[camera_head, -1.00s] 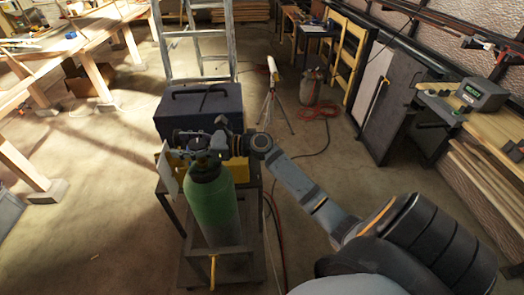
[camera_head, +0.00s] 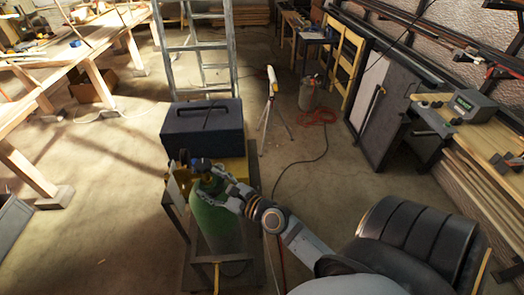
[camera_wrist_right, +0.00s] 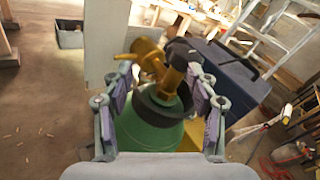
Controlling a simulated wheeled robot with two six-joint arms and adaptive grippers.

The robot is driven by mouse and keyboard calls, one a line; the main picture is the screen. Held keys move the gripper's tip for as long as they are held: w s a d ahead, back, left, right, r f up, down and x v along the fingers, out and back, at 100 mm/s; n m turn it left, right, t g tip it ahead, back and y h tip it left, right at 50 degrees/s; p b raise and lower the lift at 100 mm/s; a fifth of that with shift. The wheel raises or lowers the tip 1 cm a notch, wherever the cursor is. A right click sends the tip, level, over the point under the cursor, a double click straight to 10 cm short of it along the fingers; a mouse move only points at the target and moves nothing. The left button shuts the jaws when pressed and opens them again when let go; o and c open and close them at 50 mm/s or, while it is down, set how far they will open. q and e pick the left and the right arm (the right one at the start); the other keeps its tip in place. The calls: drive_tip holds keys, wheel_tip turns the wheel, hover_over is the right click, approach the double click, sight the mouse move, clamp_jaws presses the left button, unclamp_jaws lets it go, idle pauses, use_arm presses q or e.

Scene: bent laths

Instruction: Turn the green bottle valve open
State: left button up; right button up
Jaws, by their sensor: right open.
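The green bottle (camera_head: 213,215) stands upright in a dark metal cart. Its brass valve (camera_wrist_right: 172,75) shows on top of the bottle's dark collar in the right wrist view, with a brass fitting to its left. A dark round cap sits on the valve's upper right. My right gripper (camera_head: 212,182) is at the bottle's top from the right side. In the right wrist view its open fingers (camera_wrist_right: 160,88) stand either side of the green bottle (camera_wrist_right: 150,134) and valve, with gaps visible. In the head view the gripper partly hides the valve. My left gripper is not in view.
A dark blue toolbox (camera_head: 203,127) sits on the cart (camera_head: 255,215) behind the bottle. A ladder (camera_head: 197,50) stands behind it. The floor left of the cart is clear.

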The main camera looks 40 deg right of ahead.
drive_tip(key=s+a+f+n+g, duration=0.3)
drive_tip(key=s+f+n+g, duration=0.45)
drive_tip(key=n, duration=0.95)
drive_tip(key=s+d+f+n+g+h+b, duration=0.1)
drive_tip(key=s+d+f+n+g+h, duration=0.1)
drive_tip(key=f, duration=0.5)
drive_tip(key=s+d+f+n+g+h+b, duration=0.1)
drive_tip(key=s+d+f+n+g+h, duration=0.2)
drive_tip(key=s+d+f+n, duration=0.2)
wheel_tip(320, 180, down, 2)
drive_tip(key=d+n, duration=0.2)
drive_tip(key=n, duration=0.2)
drive_tip(key=shift+s+n+b, duration=0.25)
drive_tip(key=shift+n+b, duration=0.05)
